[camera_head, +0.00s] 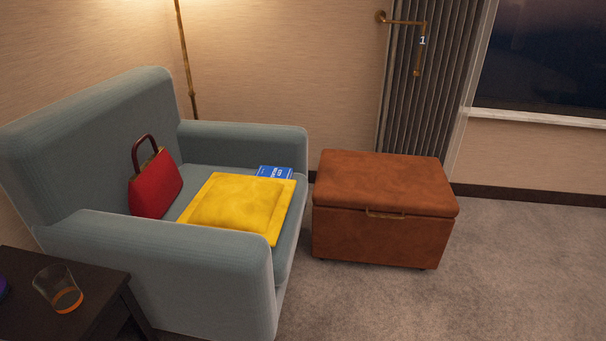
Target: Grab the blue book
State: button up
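The blue book (275,172) lies on the seat of the grey-blue armchair (170,265), near the far armrest. It has white lettering on its cover. A yellow cushion (238,205) lies just in front of it and hides its near part; I cannot tell whether the cushion rests on the book. My gripper is not in view.
A red handbag (155,183) leans by the backrest. A brown leather ottoman (385,232) stands right of the armchair. A dark side table (95,318) with a glass (60,289) is at the lower left. Carpet (520,270) at right is clear. A floor lamp (187,65) stands behind.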

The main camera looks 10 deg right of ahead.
aim_at(273, 172)
jog(key=i+l, duration=0.3)
jog(key=l, duration=0.2)
jog(key=i+l+z, duration=0.1)
jog(key=i+l, duration=0.25)
jog(key=l, duration=0.15)
jog(key=i+l+z, duration=0.15)
jog(key=i, duration=1)
jog(key=k+j, duration=0.05)
jog(key=j, duration=0.05)
